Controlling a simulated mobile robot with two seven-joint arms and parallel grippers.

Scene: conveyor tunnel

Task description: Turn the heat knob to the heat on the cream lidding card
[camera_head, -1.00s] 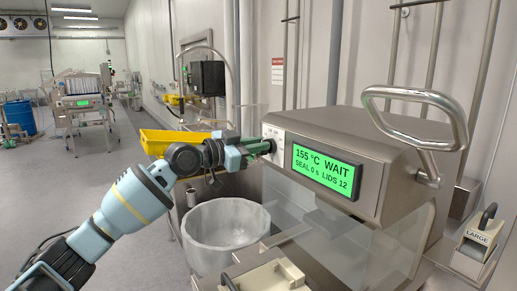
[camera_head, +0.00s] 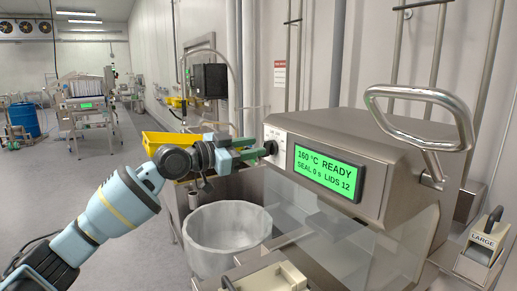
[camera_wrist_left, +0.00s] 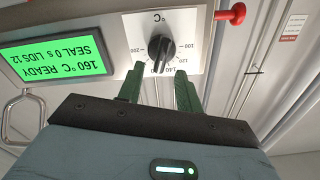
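The heat knob (camera_wrist_left: 160,48) is black and sits on a white dial plate (camera_wrist_left: 183,22) marked in °C, upside down in the left wrist view. In the head view the knob (camera_head: 270,147) is at the left end of the steel sealer's front. The green display (camera_head: 327,173) reads 160 °C READY, SEAL 0 s, LIDS 12. My left gripper (camera_head: 255,153) is just left of the knob; in the wrist view its green fingers (camera_wrist_left: 159,82) are apart, with nothing held between them and the knob just beyond their tips. I cannot make out a cream lidding card. My right gripper is out of view.
A steel loop handle (camera_head: 425,98) rises above the sealer. A white tub (camera_head: 226,240) stands below my left arm, and a yellow crate (camera_head: 165,142) is behind it. A red knob (camera_wrist_left: 233,14) sticks out beside the dial plate in the wrist view.

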